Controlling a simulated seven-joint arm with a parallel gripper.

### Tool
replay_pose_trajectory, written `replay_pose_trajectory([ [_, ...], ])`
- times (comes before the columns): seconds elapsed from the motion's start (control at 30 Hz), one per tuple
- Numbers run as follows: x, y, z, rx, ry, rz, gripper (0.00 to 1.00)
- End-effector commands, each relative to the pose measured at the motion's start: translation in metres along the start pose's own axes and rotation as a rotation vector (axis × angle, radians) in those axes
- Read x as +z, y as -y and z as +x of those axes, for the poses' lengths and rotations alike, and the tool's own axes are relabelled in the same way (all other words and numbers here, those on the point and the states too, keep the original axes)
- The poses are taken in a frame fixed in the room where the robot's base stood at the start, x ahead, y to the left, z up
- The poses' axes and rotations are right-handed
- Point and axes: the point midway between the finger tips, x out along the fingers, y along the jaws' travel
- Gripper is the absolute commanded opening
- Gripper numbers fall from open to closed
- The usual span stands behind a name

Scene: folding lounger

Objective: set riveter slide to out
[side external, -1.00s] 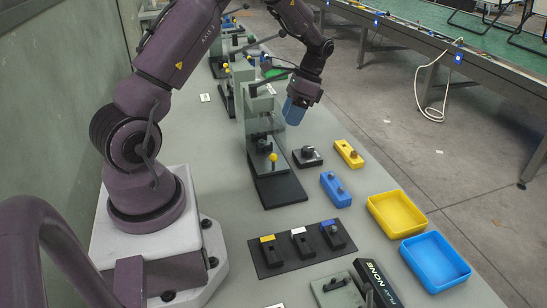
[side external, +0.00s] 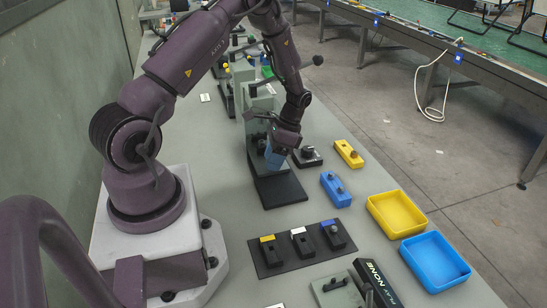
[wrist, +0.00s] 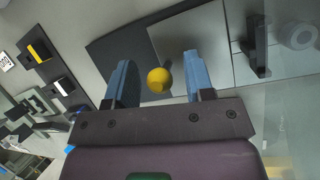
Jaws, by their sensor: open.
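The riveter (side external: 259,104) is a grey-green press on a black base plate (side external: 281,192) in the side view. Its slide has a yellow ball knob (wrist: 159,80), seen in the wrist view between my two blue fingers. My gripper (side external: 274,163) is open, pointing down at the front of the riveter; its fingertips (wrist: 160,72) stand on either side of the knob with gaps, and I cannot tell their height relative to it. In the side view the gripper hides the knob. A grey plate (wrist: 190,45) lies beyond the knob in the wrist view.
A black block with a knob (side external: 307,156), a blue block (side external: 335,189) and a yellow block (side external: 349,153) stand right of the riveter. A yellow tray (side external: 374,213) and blue tray (side external: 405,256) lie nearer. A black panel (side external: 262,268) with three levers lies in front.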

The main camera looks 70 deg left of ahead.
Motion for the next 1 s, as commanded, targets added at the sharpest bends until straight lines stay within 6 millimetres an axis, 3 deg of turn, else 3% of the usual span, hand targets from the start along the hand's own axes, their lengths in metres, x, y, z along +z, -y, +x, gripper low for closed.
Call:
replay_pose_trajectory([
  [0.13,0.0,0.0,0.0,0.0,0.0,0.0,0.49],
  [0.37,0.0,0.0,0.0,0.0,0.0,0.0,0.0],
  [0.53,-0.001,-0.002,0.0,0.0,0.0,0.001,0.0],
  [0.63,-0.005,-0.015,0.001,0.001,0.001,0.006,0.0],
  [1.0,-0.03,-0.11,0.01,-0.001,0.0,0.008,0.0],
])
